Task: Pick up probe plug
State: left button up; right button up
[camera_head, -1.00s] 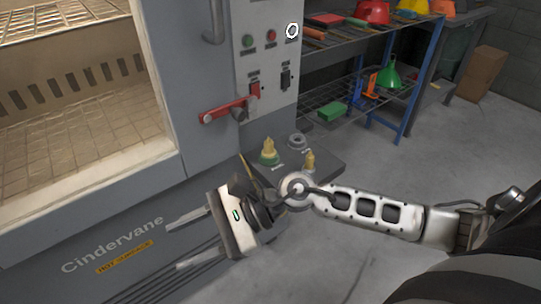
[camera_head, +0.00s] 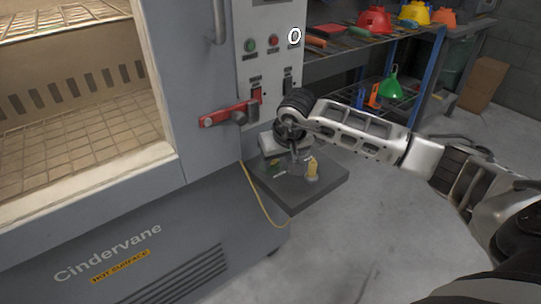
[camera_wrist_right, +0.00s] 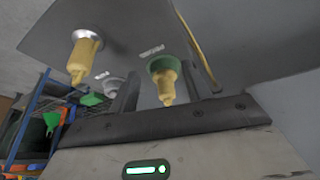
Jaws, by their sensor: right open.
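Two yellow plugs stand on a dark grey shelf (camera_head: 318,187) at the oven's side. One yellow plug (camera_head: 312,170) stands in a pale metal collar and also shows in the right wrist view (camera_wrist_right: 84,58). The other, with a green collar (camera_wrist_right: 165,80), shows between my right fingers in the wrist view and is mostly hidden by the gripper in the head view. The labels are too small to read, so I cannot tell which is the probe plug. My right gripper (camera_head: 289,166) is open over the shelf, its fingers (camera_wrist_right: 162,80) either side of the green-collared plug. My left gripper is out of view.
A grey ring socket (camera_wrist_right: 113,88) sits between the plugs. A yellow cord (camera_head: 262,207) hangs off the shelf. A red handle (camera_head: 225,114) sticks out from the oven front (camera_head: 120,240) close by.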

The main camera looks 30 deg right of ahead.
jog(key=w, duration=0.5)
jog(key=shift+d+f, duration=0.1)
jog(key=shift+d, duration=0.25)
jog(key=shift+w+d+f, duration=0.1)
jog(key=shift+f, duration=0.4)
jog(key=c, duration=0.8)
